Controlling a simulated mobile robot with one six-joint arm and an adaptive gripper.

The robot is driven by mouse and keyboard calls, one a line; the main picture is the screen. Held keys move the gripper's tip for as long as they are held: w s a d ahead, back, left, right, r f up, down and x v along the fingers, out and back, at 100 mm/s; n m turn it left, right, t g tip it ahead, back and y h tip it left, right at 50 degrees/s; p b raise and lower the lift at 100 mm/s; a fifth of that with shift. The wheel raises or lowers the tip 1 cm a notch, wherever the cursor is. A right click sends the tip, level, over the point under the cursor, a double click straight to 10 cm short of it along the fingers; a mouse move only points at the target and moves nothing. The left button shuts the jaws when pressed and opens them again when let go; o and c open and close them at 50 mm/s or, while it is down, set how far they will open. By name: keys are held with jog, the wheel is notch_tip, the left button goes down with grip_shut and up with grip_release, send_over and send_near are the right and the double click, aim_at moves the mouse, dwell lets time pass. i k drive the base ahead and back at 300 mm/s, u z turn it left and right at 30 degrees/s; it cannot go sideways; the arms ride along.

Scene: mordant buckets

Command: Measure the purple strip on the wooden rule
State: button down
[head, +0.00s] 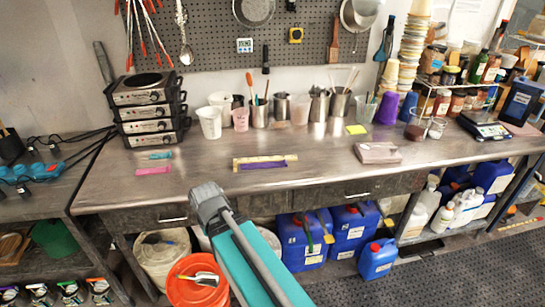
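The pale wooden rule (265,159) lies flat on the metal bench, near its middle. The purple strip (263,166) lies along the rule's front edge, roughly parallel to it. I cannot tell whether the two touch or exactly how their ends line up. My gripper (207,193) is in front of the bench's front edge, to the left of and nearer than the rule and strip, apart from both. Its fingers are too small and turned to show whether they are open or shut.
A teal strip (160,156) and a pink strip (153,171) lie on the left of the bench. A brownish block (378,153) and a yellow pad (356,129) lie right of the rule. Cups and containers line the back. The bench (210,178) is clear around the rule's front.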

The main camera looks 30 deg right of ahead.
aim_at(278, 164)
jog(key=u, duration=0.65)
jog(key=k, duration=1)
jog(key=z, duration=0.85)
jog(key=i, duration=1)
jog(key=z, duration=0.05)
